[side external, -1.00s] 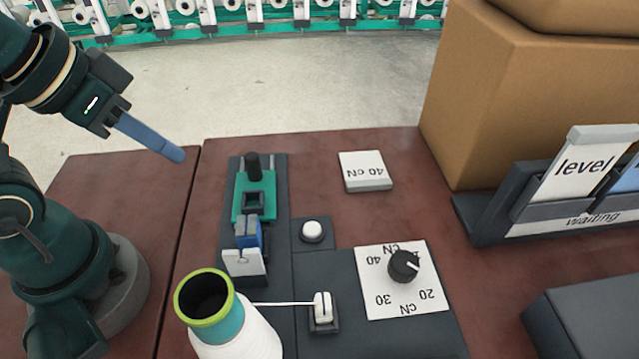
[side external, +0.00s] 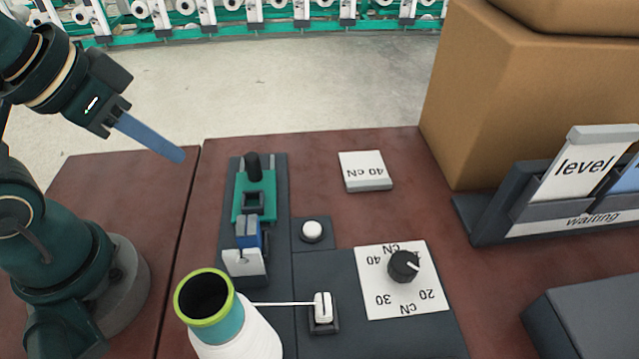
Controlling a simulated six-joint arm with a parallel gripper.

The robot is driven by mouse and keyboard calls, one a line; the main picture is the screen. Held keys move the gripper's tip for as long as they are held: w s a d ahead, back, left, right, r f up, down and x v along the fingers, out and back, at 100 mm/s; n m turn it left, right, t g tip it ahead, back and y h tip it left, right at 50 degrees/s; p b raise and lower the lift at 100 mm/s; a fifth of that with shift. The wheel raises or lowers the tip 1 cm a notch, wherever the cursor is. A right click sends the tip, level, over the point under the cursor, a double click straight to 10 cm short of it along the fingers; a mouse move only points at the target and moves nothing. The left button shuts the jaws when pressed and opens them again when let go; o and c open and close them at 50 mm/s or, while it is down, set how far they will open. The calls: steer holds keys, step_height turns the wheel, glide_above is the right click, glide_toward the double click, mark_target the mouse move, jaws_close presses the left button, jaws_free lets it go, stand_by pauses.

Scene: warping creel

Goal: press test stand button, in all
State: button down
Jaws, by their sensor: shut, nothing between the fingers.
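The test stand (side external: 275,275) is a dark base on the brown table. Its round white button (side external: 312,231) sits on a small dark plate in the middle of the stand. My gripper (side external: 180,155) has blue fingers that are shut and empty. It hangs in the air at upper left, apart from the button and up and left of it. A green slider unit (side external: 254,195) with a black knob stands left of the button. A dial (side external: 403,266) on a white scale marked 20, 30, 40 cN lies at lower right of the button.
A cone of white yarn (side external: 235,330) with a green rim stands at the front, its thread running to a white thread holder (side external: 323,308). A "40 cN" block (side external: 365,171) lies behind. A cardboard box (side external: 520,100) and a card rack (side external: 490,230) stand at right.

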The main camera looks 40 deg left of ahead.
steer(key=w+a+r+m+t+y, duration=0.1)
steer(key=w+a+m+y, duration=0.15)
steer(key=m, duration=0.25)
steer(key=m+t+h, duration=0.3)
steer(key=m, duration=2)
glide_above(308, 235)
step_height(308, 235, down, 4)
steer(key=f, duration=0.1)
steer(key=shift+r, duration=0.25)
steer(key=shift+f, duration=4.4)
